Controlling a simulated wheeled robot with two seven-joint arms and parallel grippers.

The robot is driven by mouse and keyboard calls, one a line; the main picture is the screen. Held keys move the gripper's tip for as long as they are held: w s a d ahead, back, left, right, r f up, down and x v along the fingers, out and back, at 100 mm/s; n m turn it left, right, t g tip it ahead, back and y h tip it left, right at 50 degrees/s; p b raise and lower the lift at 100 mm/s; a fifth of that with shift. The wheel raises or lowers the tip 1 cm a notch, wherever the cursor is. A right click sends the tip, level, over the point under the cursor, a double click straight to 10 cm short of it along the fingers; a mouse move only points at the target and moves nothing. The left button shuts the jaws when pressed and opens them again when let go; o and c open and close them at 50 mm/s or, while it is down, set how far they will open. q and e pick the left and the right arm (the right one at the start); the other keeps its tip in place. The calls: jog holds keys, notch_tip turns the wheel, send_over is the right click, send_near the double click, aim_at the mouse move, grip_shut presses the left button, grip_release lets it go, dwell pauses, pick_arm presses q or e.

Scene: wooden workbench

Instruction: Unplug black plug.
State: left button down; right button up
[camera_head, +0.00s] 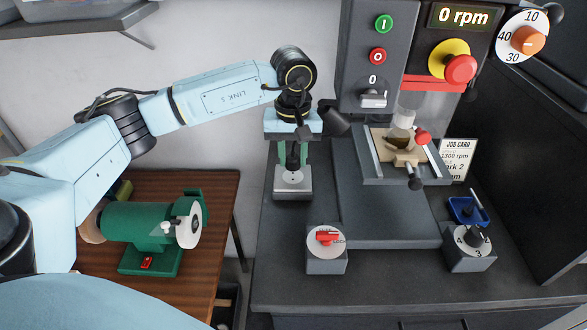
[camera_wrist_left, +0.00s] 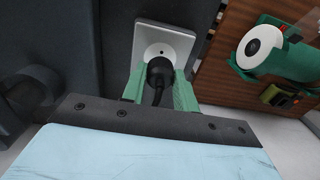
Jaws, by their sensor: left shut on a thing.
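My left gripper (camera_head: 293,164) points down over a grey socket box (camera_head: 293,193) on the bench. Its green fingers are shut on the black plug, which shows best in the left wrist view (camera_wrist_left: 158,72) between the fingertips with its black cord. The socket's round white face shows in both views, with a small dark hole uncovered. The plug looks apart from this face, a little above it, though the exact gap is hard to judge. My right gripper is not in view.
A grey machine (camera_head: 370,50) with buttons and a red emergency stop stands right of the gripper. Knob boxes (camera_head: 326,262) (camera_head: 470,255) sit near the bench front. A green grinder (camera_head: 140,225) is on the wooden table at left. A job card (camera_head: 457,158) leans behind.

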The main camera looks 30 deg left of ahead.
pick_arm(q)
jog(key=shift+r+p, duration=0.7)
jog(key=shift+r, duration=0.8)
